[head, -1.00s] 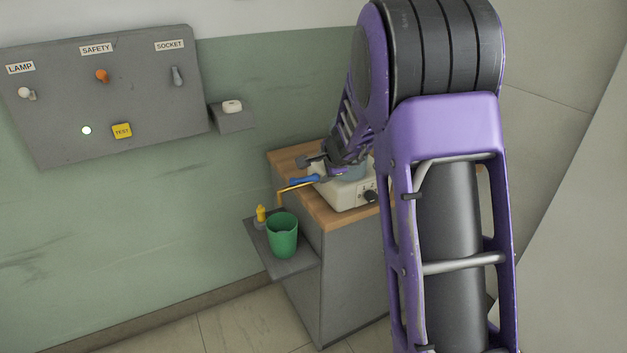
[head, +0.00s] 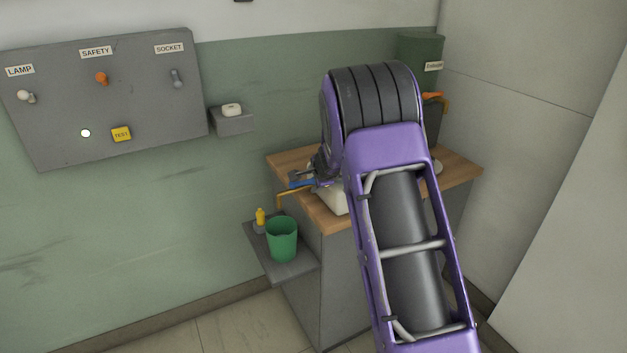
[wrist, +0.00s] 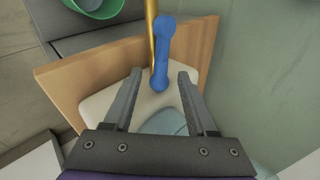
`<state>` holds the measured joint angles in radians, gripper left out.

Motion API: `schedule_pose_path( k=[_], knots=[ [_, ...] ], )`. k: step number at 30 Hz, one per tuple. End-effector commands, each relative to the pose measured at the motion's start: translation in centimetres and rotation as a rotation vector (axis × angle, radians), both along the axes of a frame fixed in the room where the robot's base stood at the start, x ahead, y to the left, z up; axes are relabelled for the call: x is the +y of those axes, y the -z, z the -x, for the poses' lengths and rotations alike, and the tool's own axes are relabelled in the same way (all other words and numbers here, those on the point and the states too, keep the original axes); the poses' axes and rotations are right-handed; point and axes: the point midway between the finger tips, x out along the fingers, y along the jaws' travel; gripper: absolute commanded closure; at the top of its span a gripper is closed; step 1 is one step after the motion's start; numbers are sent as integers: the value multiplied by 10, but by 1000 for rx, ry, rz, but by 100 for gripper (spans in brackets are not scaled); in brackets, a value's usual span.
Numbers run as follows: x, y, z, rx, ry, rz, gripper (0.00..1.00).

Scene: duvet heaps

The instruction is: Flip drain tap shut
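A blue tap lever (wrist: 163,55) lies roughly along a brass spout (wrist: 152,30) in the wrist view. In the head view the blue lever (head: 302,182) shows at the left edge of the worktop, and the brass spout (head: 284,196) bends down above the green bucket (head: 282,239). My gripper (wrist: 160,74) is open, with one finger on each side of the lever's near end. No clear contact shows, and I cannot tell the height gap. In the head view my arm hides most of the gripper and the pale unit behind the tap.
The wooden worktop (head: 295,158) carries a dark green tank (head: 420,50) with an orange-handled tap (head: 433,96) at the right. A grey shelf (head: 290,268) holds the bucket and a small yellow bottle (head: 260,216). A switch panel (head: 60,115) and soap ledge (head: 233,122) are on the wall.

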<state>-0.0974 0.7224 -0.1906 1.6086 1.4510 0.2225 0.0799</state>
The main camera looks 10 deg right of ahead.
Motion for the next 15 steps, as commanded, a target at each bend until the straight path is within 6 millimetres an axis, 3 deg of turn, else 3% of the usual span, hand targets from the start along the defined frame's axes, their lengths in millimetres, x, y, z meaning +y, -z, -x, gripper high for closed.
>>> schedule_pose_path(
  k=[1, 9, 15],
  knots=[
    [0, 0, 0, 0, 0, 0, 54],
    [0, 0, 0, 0, 0, 0, 100],
    [0, 0, 0, 0, 0, 0, 100]
  ],
)
